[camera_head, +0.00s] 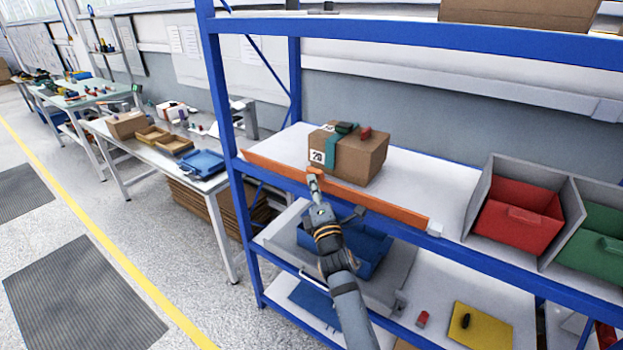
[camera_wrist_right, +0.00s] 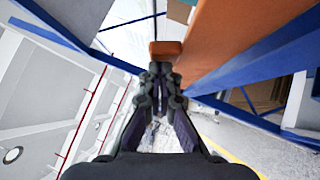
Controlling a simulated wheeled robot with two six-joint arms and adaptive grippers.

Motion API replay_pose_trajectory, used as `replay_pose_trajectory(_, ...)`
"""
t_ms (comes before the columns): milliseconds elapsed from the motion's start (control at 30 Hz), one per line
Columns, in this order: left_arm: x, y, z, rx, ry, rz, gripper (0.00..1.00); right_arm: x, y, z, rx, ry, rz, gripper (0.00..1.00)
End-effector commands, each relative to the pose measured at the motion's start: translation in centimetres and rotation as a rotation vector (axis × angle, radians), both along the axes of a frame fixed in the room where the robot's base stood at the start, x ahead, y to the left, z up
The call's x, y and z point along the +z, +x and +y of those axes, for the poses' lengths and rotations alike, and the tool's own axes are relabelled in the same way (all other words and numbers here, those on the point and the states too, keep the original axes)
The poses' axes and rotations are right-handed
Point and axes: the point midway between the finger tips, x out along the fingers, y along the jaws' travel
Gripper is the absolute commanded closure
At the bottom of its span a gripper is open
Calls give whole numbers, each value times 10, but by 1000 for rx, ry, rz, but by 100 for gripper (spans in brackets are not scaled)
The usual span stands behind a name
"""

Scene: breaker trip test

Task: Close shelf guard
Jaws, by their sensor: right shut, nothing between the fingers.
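The shelf guard (camera_head: 375,203) is a long orange bar along the front edge of the blue rack's middle shelf. In the right wrist view the guard (camera_wrist_right: 235,45) runs along the upper right. My right gripper (camera_head: 317,190) is in front of the guard, near its middle, with its fingers shut and empty. In the wrist view the shut fingertips (camera_wrist_right: 162,72) are just below a small orange block (camera_wrist_right: 165,48); I cannot tell whether they touch it. My left gripper is not in view.
A cardboard box (camera_head: 362,160) with a teal band stands on the shelf behind the guard. Grey bins holding a red bin (camera_head: 518,215) and a green bin (camera_head: 600,240) are to the right. A blue tray (camera_head: 375,250) is on the shelf below. A workbench (camera_head: 215,183) stands left.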

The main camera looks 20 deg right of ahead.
Motion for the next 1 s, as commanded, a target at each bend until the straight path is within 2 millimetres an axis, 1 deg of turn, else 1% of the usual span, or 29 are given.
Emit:
replay_pose_trajectory(33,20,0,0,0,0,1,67,13,1,-2,0,25,20,100)
replay_pose_trajectory(100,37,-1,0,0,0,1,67,20,4,-5,0,70,55,100)
replay_pose_trajectory(200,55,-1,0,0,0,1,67,22,7,-10,0,131,103,100)
replay_pose_trajectory(300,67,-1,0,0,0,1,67,23,11,-14,0,184,144,100)
replay_pose_trajectory(400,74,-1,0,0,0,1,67,22,13,-17,0,217,172,100)
replay_pose_trajectory(600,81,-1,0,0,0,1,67,22,17,-22,0,214,168,100)
replay_pose_trajectory(1000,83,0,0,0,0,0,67,22,20,-25,0,214,166,100)
